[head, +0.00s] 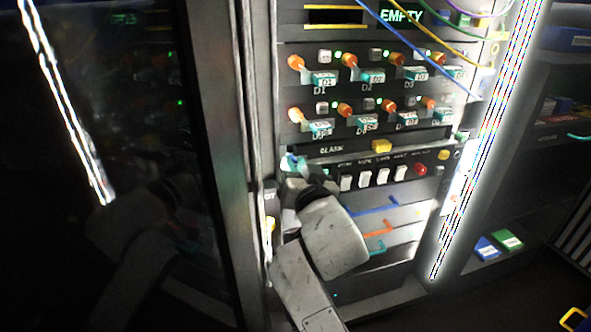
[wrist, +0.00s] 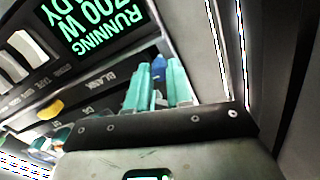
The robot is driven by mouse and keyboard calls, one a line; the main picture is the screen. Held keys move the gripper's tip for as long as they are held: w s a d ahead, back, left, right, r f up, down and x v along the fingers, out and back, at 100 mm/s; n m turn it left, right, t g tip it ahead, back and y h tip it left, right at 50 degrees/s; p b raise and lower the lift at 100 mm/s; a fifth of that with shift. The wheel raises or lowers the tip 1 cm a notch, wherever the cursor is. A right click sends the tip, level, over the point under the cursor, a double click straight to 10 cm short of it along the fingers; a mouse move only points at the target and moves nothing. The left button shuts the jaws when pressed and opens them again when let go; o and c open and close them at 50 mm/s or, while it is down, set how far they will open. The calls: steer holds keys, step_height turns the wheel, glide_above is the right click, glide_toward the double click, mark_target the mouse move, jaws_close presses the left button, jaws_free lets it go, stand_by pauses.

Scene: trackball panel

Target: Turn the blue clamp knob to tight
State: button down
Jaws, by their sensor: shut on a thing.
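The blue clamp knob (wrist: 158,66) shows in the wrist view between the two teal fingers of my gripper (wrist: 161,76). The fingers are shut on it, and they cover much of its sides. In the head view my gripper (head: 293,164) is at the left edge of the rack, beside the blank panel (head: 335,151). There the knob is small and mostly hidden by the fingers and wrist, so I cannot read its turn angle or any tight mark.
White rocker switches (head: 364,179) and a red button (head: 420,169) lie right of my gripper. A yellow knob (head: 382,146) is on the blank panel. Blue, yellow and purple cables hang across the upper rack. The rack's left upright (head: 255,110) stands close to my wrist.

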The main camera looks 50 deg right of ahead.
steer(key=shift+f, duration=0.2)
steer(key=c, duration=1)
jaws_free()
steer(key=shift+r, duration=0.1)
steer(key=v, duration=1)
steer(key=shift+s+a+p, duration=0.3)
steer(key=shift+p, duration=0.1)
steer(key=s+a+f+n+g+y, duration=0.1)
steer(key=s+f+n+g+y, duration=0.2)
steer(key=f, duration=0.7)
steer(key=s+a+f+n+g+y, duration=0.15)
steer(key=f+g, duration=0.25)
steer(key=f, duration=0.6)
steer(key=s+a+f+n+g+y, duration=0.2)
steer(key=s+a+f+g+y, duration=0.1)
steer(key=s+f, duration=0.35)
steer(key=s+a+f+n+g+y, duration=0.2)
steer(key=s+f+n+g, duration=0.15)
steer(key=s+f, duration=0.3)
steer(key=shift+g, duration=0.25)
steer(key=r+p, duration=1.8)
steer(key=p, duration=0.1)
steer(key=a+r+p, duration=0.1)
steer(key=r+p, duration=0.8)
steer(key=r, duration=0.1)
steer(key=shift+w+p, duration=0.1)
steer(key=shift+p, duration=0.3)
